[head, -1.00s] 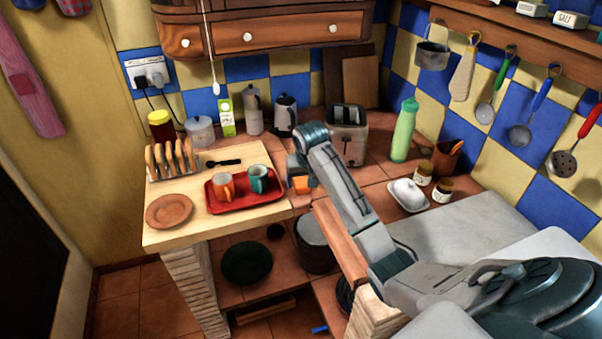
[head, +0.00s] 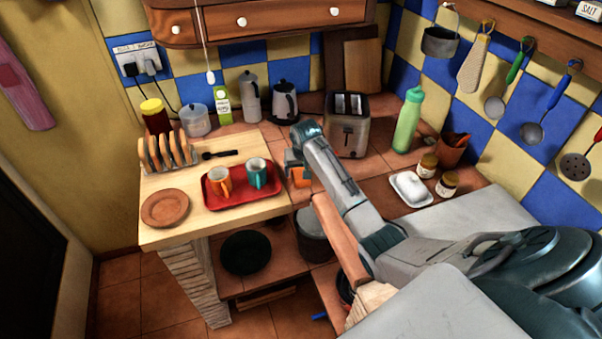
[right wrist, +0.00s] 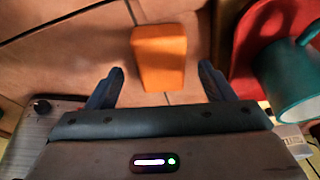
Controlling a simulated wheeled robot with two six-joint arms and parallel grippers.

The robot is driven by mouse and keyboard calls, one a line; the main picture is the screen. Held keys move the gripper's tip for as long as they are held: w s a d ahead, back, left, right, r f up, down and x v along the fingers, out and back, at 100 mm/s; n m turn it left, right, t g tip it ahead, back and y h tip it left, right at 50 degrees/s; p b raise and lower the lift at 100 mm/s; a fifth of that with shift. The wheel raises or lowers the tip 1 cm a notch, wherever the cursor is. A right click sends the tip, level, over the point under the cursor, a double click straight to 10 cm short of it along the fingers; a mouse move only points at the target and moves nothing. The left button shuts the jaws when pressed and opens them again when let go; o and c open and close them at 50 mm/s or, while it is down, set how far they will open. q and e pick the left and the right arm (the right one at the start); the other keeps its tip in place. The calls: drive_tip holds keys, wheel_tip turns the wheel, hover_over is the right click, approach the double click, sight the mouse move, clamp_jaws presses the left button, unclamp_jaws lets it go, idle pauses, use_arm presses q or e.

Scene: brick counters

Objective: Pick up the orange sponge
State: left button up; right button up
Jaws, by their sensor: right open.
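The orange sponge (right wrist: 160,57) lies on the tiled counter in the right wrist view, ahead of my right gripper and centred between its fingers. My right gripper (right wrist: 160,85) is open, with one finger on each side of the sponge's near end line. I cannot tell how far above the tiles the fingers are. In the head view the sponge (head: 301,177) shows only as a small orange patch beside my right gripper (head: 294,166), partly hidden by my arm. My left gripper is not in view.
A red tray (head: 241,198) with an orange cup and a teal cup stands close to the left of the sponge. A toaster (head: 346,128) stands behind my right arm. A white butter dish (head: 411,188) and two jars are to the right.

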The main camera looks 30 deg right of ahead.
drive_tip(key=shift+x, duration=0.95)
drive_tip(key=shift+w+f, duration=0.1)
drive_tip(key=shift+f, duration=0.2)
drive_tip(key=shift+c, duration=0.5)
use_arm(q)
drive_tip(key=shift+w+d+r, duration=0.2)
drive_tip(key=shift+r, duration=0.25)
use_arm(e)
drive_tip(key=c, duration=0.9)
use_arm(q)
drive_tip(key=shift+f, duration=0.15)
use_arm(e)
drive_tip(key=shift+r, duration=0.15)
